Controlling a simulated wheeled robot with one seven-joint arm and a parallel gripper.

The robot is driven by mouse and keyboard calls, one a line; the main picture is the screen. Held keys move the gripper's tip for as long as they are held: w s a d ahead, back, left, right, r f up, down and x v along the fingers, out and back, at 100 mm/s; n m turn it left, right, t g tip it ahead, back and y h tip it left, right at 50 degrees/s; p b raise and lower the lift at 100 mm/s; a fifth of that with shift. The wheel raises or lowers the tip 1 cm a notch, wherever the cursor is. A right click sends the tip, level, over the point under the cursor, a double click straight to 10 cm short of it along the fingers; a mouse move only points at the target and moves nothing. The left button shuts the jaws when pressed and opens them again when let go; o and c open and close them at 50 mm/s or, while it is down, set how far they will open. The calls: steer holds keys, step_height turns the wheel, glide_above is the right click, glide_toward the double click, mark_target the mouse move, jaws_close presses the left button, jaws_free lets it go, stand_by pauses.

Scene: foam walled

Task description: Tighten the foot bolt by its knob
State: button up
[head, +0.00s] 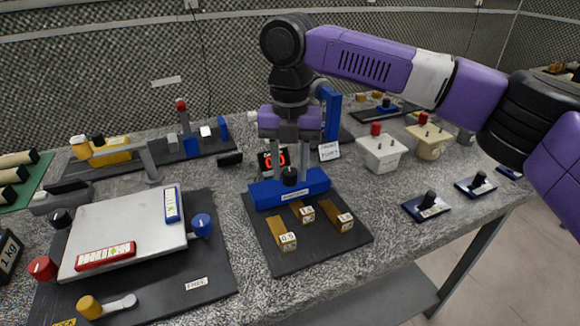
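A small black knob (289,177) stands upright on a long blue block (263,194), which bears a small unreadable label on its front. This looks like the foot bolt's knob, though no readable label confirms it. My gripper (289,163) points straight down above the blue block, with one finger on each side and a gap between them. The knob is in or just below that gap. I cannot tell whether the fingers touch it. The blue block sits on a dark mat (335,240) with several brass gauge blocks (282,232) in front.
A metal plate (135,240) with red, blue, black and yellow knobs fills the left. White (381,152) and cream (428,141) boxes with red knobs are at right.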

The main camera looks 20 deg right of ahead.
jaws_close()
steer(key=shift+r+p, duration=0.1)
steer(key=shift+p, duration=0.35)
